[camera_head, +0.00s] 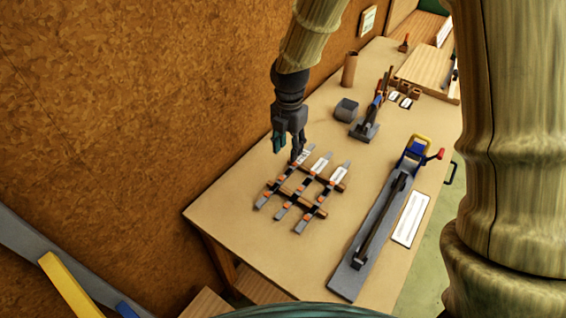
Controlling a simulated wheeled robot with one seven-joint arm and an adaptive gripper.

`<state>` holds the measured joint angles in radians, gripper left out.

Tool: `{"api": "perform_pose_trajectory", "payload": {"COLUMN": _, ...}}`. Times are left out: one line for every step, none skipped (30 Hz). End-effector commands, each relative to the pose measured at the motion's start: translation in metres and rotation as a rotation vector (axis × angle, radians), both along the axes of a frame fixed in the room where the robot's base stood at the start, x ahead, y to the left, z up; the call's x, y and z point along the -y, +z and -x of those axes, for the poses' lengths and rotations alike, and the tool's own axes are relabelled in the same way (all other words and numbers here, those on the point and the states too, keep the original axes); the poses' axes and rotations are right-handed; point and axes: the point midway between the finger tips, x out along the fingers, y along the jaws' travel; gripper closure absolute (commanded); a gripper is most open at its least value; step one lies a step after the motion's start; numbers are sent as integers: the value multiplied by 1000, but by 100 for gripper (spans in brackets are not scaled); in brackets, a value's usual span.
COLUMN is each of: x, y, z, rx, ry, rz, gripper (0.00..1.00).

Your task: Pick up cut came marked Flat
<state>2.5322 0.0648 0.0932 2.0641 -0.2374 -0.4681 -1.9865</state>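Three grey strips with white labels and orange marks lie side by side across a wooden rack (334,184) on the table. They are the left strip (263,200), the middle strip (281,213) and the right strip (300,226). The labels are too small to read, so I cannot tell which came is marked Flat. My gripper (297,160) points down at the far end of the left strip, close to its label. Whether it touches the strip is unclear.
A long grey fixture (347,278) with a blue and yellow end lies to the right, beside a white card (411,219). Behind stand a grey block (346,110), an upright tool on a base (365,130) and a brown cylinder (349,69). The front-left tabletop is clear.

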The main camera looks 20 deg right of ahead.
Motion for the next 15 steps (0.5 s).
{"api": "perform_pose_trajectory", "payload": {"x": 1, "y": -5, "z": 3, "rx": -1, "ry": -1, "rz": 1, "gripper": 61}}
{"api": "perform_pose_trajectory", "payload": {"x": 2, "y": -9, "z": 3, "rx": -1, "ry": -2, "rz": 2, "gripper": 61}}
{"api": "perform_pose_trajectory", "payload": {"x": 2, "y": -14, "z": 3, "rx": 0, "ry": -3, "rz": 1, "gripper": 61}}
{"api": "perform_pose_trajectory", "payload": {"x": 3, "y": -18, "z": 2, "rx": -2, "ry": -4, "rz": 1, "gripper": 61}}
{"api": "perform_pose_trajectory", "payload": {"x": 3, "y": -22, "z": 0, "rx": -2, "ry": -5, "rz": 2, "gripper": 61}}
{"api": "perform_pose_trajectory", "payload": {"x": 3, "y": -28, "z": -3, "rx": -6, "ry": -5, "rz": 2, "gripper": 61}}
{"api": "perform_pose_trajectory", "payload": {"x": 3, "y": -32, "z": -5, "rx": -8, "ry": -6, "rz": 1, "gripper": 61}}
{"api": "perform_pose_trajectory", "payload": {"x": 3, "y": -35, "z": -8, "rx": -9, "ry": -6, "rz": 1, "gripper": 61}}
{"api": "perform_pose_trajectory", "payload": {"x": 3, "y": -39, "z": -10, "rx": -13, "ry": -6, "rz": 1, "gripper": 61}}
{"api": "perform_pose_trajectory", "payload": {"x": 3, "y": -42, "z": -11, "rx": -14, "ry": -5, "rz": 2, "gripper": 61}}
{"api": "perform_pose_trajectory", "payload": {"x": 3, "y": -44, "z": -13, "rx": -14, "ry": -5, "rz": 1, "gripper": 61}}
{"api": "perform_pose_trajectory", "payload": {"x": 2, "y": -46, "z": -14, "rx": -14, "ry": -4, "rz": 1, "gripper": 61}}
{"api": "perform_pose_trajectory", "payload": {"x": 2, "y": -47, "z": -15, "rx": -16, "ry": -4, "rz": 1, "gripper": 61}}
{"api": "perform_pose_trajectory", "payload": {"x": 2, "y": -49, "z": -15, "rx": -16, "ry": -4, "rz": 1, "gripper": 61}}
{"api": "perform_pose_trajectory", "payload": {"x": 1, "y": -50, "z": -15, "rx": -17, "ry": -3, "rz": 1, "gripper": 61}}
